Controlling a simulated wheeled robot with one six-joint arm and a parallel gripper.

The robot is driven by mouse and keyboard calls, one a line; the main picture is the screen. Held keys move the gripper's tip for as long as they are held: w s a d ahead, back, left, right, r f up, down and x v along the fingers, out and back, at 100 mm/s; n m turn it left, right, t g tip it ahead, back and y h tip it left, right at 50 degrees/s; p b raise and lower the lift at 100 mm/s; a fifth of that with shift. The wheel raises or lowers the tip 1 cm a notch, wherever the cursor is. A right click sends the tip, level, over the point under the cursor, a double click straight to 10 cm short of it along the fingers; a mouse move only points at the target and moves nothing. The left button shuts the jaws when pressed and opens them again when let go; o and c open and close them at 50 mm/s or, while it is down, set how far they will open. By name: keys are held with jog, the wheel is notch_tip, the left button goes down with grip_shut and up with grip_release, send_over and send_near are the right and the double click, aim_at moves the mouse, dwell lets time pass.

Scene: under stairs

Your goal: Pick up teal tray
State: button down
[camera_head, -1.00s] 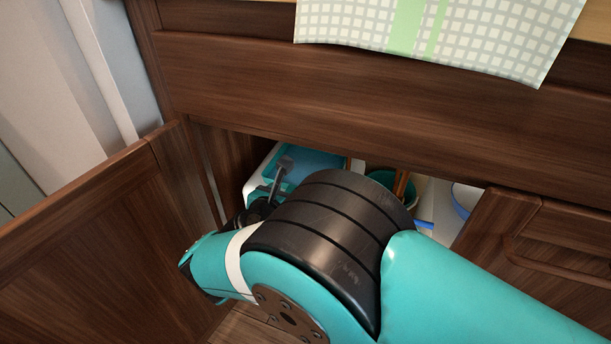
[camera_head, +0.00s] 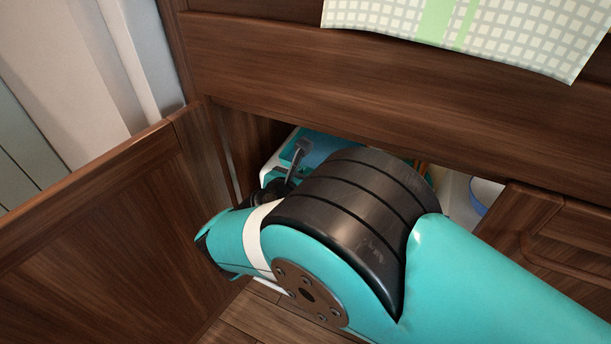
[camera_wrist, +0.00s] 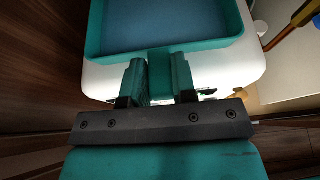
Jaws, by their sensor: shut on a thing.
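The teal tray (camera_wrist: 166,45) has a blue inner floor and fills the top of the wrist view. Its near wall has a teal tab that sits between the two fingers of my gripper (camera_wrist: 160,82). The fingers are shut on this part of the tray. In the head view the tray (camera_head: 318,147) shows inside the open cupboard, partly hidden by my arm. The gripper's fingertips are hard to make out in the head view. A white box-like thing (camera_wrist: 250,60) lies right under the tray; I cannot tell whether they touch.
An open wooden cupboard door (camera_head: 100,220) stands on the left, and another door (camera_head: 560,240) on the right. The wooden front (camera_head: 380,85) above bounds the opening. A white and blue container (camera_head: 484,193) stands inside at right. A checked cloth (camera_head: 470,30) hangs above.

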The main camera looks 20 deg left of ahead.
jog(key=shift+r+p, duration=0.7)
jog(key=shift+r, duration=0.75)
jog(key=s+a+p, duration=0.1)
jog(key=s+p, duration=0.3)
jog(key=s, duration=1.3)
jog(key=shift+s+a, duration=0.2)
jog(key=shift+s, duration=0.2)
jog(key=shift+f, duration=0.1)
jog(key=c, duration=1.6)
grip_release()
grip_shut()
jog(key=shift+s, duration=0.15)
